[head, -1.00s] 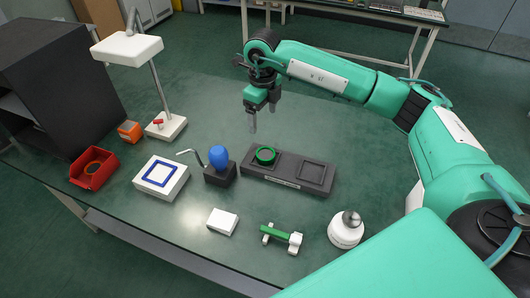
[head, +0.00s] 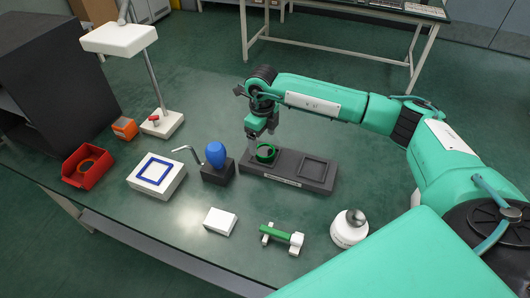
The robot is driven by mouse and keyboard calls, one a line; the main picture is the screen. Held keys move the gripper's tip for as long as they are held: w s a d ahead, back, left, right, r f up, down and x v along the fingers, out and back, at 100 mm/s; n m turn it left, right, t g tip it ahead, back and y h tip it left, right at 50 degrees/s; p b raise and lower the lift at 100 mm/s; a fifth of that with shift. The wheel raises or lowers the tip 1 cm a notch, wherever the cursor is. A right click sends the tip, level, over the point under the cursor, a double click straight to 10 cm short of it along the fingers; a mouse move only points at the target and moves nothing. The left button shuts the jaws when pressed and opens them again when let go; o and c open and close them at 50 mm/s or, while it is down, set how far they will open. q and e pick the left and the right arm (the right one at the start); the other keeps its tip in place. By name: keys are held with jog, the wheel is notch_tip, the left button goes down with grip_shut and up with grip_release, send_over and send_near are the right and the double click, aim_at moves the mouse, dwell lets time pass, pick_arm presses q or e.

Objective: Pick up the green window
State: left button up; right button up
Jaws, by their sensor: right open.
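The green window (head: 266,158) is a round, green-rimmed piece. It sits in the left part of a dark two-place holder (head: 287,179) on the table. My right gripper (head: 260,139) is open and points down, with its fingertips just above and behind the green window's far rim. Whether the fingertips touch the rim cannot be told from this view. My left gripper is out of view.
A blue knob on a black block (head: 218,173) stands just left of the holder. A white box with a blue square (head: 144,184), a red bin (head: 82,180), a lamp (head: 163,124), a white block (head: 220,222), a green-barred stand (head: 274,234) and a white bottle (head: 347,232) surround it.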

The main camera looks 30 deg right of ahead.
aim_at(264, 151)
jog(key=f, duration=0.1)
jog(key=f+p, duration=0.1)
jog(key=f, duration=0.3)
jog(key=shift+w+d, duration=0.15)
jog(key=shift+d, duration=0.15)
jog(key=shift+f, duration=0.15)
jog(key=c, duration=1.1)
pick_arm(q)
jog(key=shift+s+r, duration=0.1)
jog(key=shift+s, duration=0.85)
